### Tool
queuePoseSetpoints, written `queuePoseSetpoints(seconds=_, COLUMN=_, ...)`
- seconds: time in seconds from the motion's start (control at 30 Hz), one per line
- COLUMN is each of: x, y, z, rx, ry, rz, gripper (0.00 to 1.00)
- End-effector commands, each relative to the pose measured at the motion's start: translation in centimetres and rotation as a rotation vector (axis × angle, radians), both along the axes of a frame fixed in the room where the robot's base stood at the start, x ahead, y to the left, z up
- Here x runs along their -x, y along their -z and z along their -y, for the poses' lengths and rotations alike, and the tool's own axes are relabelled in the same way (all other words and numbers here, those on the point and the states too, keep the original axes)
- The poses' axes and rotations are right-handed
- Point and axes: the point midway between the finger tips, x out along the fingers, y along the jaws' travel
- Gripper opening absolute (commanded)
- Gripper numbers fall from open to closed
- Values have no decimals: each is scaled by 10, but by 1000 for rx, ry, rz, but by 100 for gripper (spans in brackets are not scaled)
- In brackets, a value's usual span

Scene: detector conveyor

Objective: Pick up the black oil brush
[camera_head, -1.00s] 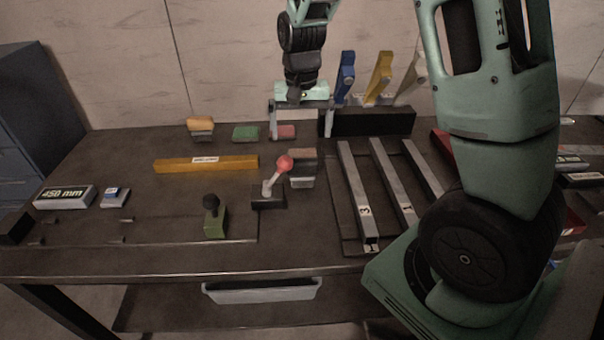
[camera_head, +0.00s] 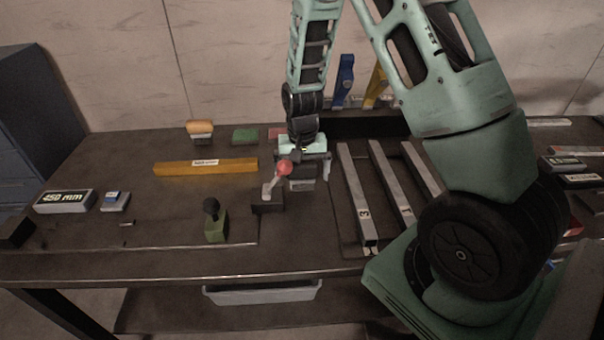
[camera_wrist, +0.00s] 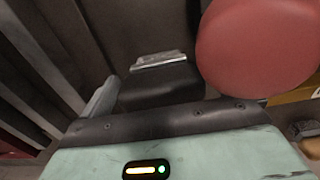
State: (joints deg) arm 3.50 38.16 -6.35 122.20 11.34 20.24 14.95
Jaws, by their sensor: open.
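A dark block with a pale grey edge, which looks like the black oil brush (camera_wrist: 160,85), lies just beyond my gripper in the wrist view. In the head view my gripper (camera_head: 302,180) is low over the table, right behind the red-knobbed lever, and mostly covers this block. My gripper is open, with one finger left of the block in the wrist view; the other finger is hidden behind the red knob (camera_wrist: 258,45). I cannot tell whether the fingers touch the block.
The lever's red knob (camera_head: 284,168) stands very close in front of my gripper. Grey bars (camera_head: 355,200) lie to the right, a yellow bar (camera_head: 190,167) to the left. A green block with a black knob (camera_head: 215,228) stands at the front. An orange-topped brush (camera_head: 200,128) is at the back.

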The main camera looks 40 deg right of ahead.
Motion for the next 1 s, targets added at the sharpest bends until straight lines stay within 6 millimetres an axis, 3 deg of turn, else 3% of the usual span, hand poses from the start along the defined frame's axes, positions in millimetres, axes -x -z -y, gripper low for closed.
queuePoseSetpoints(seconds=0.17, x=0, y=0, z=0, rx=0, ry=0, rz=1, gripper=100)
queuePoseSetpoints(seconds=0.33, x=0, y=0, z=0, rx=0, ry=-1, rz=1, gripper=56)
queuePoseSetpoints(seconds=0.37, x=0, y=0, z=0, rx=0, ry=-1, rz=1, gripper=52)
queuePoseSetpoints(seconds=0.7, x=-1, y=-6, z=0, rx=1, ry=-2, rz=3, gripper=52)
queuePoseSetpoints(seconds=1.0, x=-2, y=-60, z=-1, rx=0, ry=-2, rz=7, gripper=52)
